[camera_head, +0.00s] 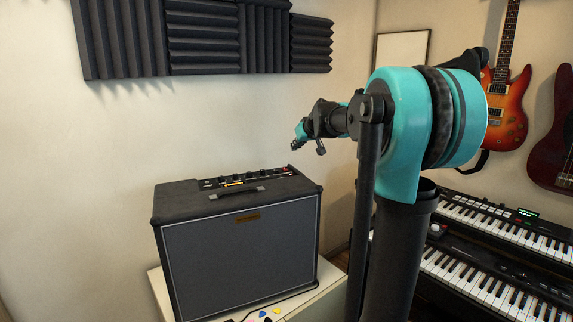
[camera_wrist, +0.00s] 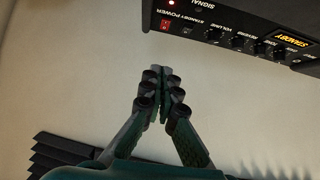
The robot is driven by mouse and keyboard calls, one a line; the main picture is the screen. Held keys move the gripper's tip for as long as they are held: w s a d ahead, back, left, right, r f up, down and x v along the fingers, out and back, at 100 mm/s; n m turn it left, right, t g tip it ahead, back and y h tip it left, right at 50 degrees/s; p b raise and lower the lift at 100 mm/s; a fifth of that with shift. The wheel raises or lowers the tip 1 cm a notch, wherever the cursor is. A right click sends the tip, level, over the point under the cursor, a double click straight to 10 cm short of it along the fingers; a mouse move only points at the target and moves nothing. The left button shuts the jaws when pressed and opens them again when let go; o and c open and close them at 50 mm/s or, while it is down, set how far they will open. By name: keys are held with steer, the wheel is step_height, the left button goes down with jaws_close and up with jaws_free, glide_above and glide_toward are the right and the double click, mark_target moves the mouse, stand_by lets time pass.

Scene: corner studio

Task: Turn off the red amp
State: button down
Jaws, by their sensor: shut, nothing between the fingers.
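The amp (camera_head: 240,250) is a dark box with a grey front and a top handle; it looks black and grey rather than red. Its control panel (camera_head: 245,176) runs along the top rear edge. In the wrist view the panel (camera_wrist: 220,35) is at the upper right, with a red switch (camera_wrist: 165,25) by the words standby and power, a lit red lamp (camera_wrist: 171,3), several knobs and a yellow standby label (camera_wrist: 293,40). My gripper (camera_head: 297,145) is shut and empty, above and apart from the amp's rear right. In the wrist view its fingertips (camera_wrist: 161,72) are below the switch.
The amp stands on a white cabinet (camera_head: 317,298) with small coloured picks and a cable. Dark foam panels (camera_head: 205,38) are on the wall behind. Keyboards (camera_head: 490,262) and hanging guitars (camera_head: 507,100) are at the right. The air above the amp is clear.

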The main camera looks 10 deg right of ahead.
steer(key=shift+w, duration=0.1)
glide_above(286, 170)
steer(key=s, duration=0.1)
steer(key=f, duration=0.5)
steer(key=shift+s+d+f, duration=0.15)
steer(key=shift+d+f, duration=0.1)
steer(key=shift+f, duration=0.15)
steer(key=f, duration=0.3)
steer(key=shift+w+a+f, duration=0.1)
steer(key=shift+w, duration=0.2)
steer(key=shift+f, duration=0.5)
steer(key=shift+w, duration=0.15)
steer(key=shift+w+a+f+g, duration=0.1)
steer(key=shift+a+f+g, duration=0.05)
steer(key=shift+g, duration=0.25)
steer(key=shift+f, duration=0.1)
